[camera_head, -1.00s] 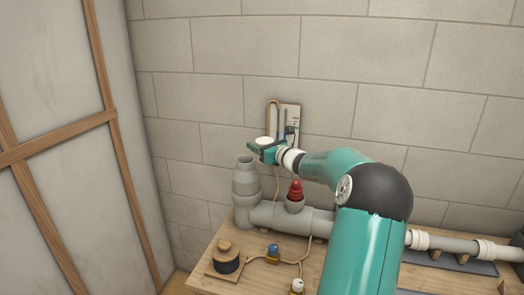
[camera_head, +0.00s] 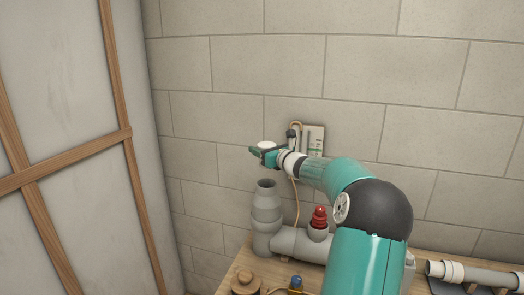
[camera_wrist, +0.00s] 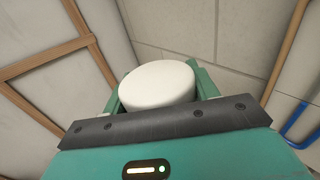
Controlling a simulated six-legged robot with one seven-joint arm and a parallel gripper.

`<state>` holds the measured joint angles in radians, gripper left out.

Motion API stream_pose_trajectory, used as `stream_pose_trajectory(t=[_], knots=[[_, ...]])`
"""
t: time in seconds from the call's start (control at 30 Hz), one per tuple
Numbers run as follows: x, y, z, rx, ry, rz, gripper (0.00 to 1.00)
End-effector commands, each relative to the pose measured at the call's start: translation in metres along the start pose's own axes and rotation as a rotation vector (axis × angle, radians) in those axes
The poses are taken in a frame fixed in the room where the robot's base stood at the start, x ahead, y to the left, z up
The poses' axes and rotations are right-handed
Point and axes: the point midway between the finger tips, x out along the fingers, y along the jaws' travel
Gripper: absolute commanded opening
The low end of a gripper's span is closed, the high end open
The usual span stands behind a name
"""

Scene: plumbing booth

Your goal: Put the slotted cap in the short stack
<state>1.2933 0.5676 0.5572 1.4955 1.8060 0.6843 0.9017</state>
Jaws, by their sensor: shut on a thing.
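My gripper (camera_head: 264,154) is shut on a round white cap (camera_head: 267,146), held level in the air. In the wrist view the cap (camera_wrist: 158,84) sits between the two green fingers, with its smooth face showing; no slot is visible. A grey upright pipe stack (camera_head: 266,205) with an open top stands below the gripper, apart from the cap. A second, shorter grey stack (camera_head: 318,233) rises from the horizontal pipe to the right and has a red ribbed plug (camera_head: 319,216) in its top.
A wooden spool (camera_head: 245,283) and a small blue-topped fitting (camera_head: 295,283) are on the bench. A grey pipe (camera_head: 470,275) lies at right.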

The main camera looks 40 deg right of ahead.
Motion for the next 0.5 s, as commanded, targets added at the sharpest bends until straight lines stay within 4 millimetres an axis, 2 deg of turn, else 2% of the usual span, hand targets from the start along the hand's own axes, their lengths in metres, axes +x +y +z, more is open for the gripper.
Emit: stream_pose_trajectory(t=[0.5], knots=[[0.001,0.0,-0.027,0.003,0.0,0.002,0.29]])
